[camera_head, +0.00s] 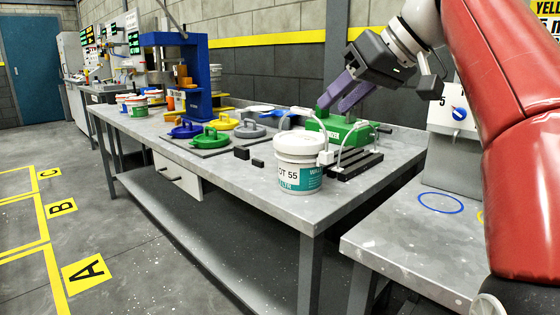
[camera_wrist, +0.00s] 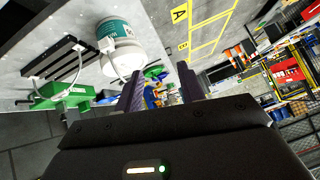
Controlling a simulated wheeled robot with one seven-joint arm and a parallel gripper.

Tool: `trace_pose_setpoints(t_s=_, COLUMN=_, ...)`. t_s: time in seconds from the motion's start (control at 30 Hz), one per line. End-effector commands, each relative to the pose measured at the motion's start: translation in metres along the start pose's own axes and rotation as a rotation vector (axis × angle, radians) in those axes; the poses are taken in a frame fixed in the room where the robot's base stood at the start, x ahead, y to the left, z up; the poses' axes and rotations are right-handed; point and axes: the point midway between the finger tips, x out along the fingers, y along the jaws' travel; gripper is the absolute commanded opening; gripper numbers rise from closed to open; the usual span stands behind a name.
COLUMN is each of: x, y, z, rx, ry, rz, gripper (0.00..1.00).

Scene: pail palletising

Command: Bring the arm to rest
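My gripper (camera_head: 334,105) is raised above the workbench, over the area of the green device, its purple fingers pointing down and to the left. In the wrist view my gripper (camera_wrist: 159,82) has its two fingers apart with nothing between them. A white lidded pail with a teal label (camera_head: 298,168) stands upright near the bench's front right corner. My gripper is above and behind it, not touching. The pail also shows in the wrist view (camera_wrist: 120,45), beyond the fingers.
The green device (camera_head: 338,130) and a black slatted stand (camera_head: 356,163) with a cable are beside the pail. Coloured lids (camera_head: 208,138) and a blue press (camera_head: 186,70) stand further left. A lower grey table (camera_head: 410,235) is at right. Floor bay A (camera_head: 88,272) is clear.

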Motion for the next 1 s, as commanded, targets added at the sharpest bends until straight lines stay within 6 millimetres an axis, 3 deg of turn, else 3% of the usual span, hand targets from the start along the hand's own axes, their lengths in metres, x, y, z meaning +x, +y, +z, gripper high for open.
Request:
trace_pose_setpoints(t_s=0.37, x=0.022, y=-0.003, z=0.036, rx=0.144, ry=-0.042, rz=0.089, gripper=0.39)
trace_pose_setpoints(t_s=0.57, x=0.042, y=-0.005, z=0.082, rx=0.253, ry=-0.078, rz=0.180, gripper=0.39)
trace_pose_setpoints(t_s=0.67, x=0.055, y=-0.006, z=0.123, rx=0.319, ry=-0.103, rz=0.251, gripper=0.39)
trace_pose_setpoints(t_s=1.0, x=0.109, y=-0.008, z=0.300, rx=0.446, ry=-0.175, rz=0.492, gripper=0.39)
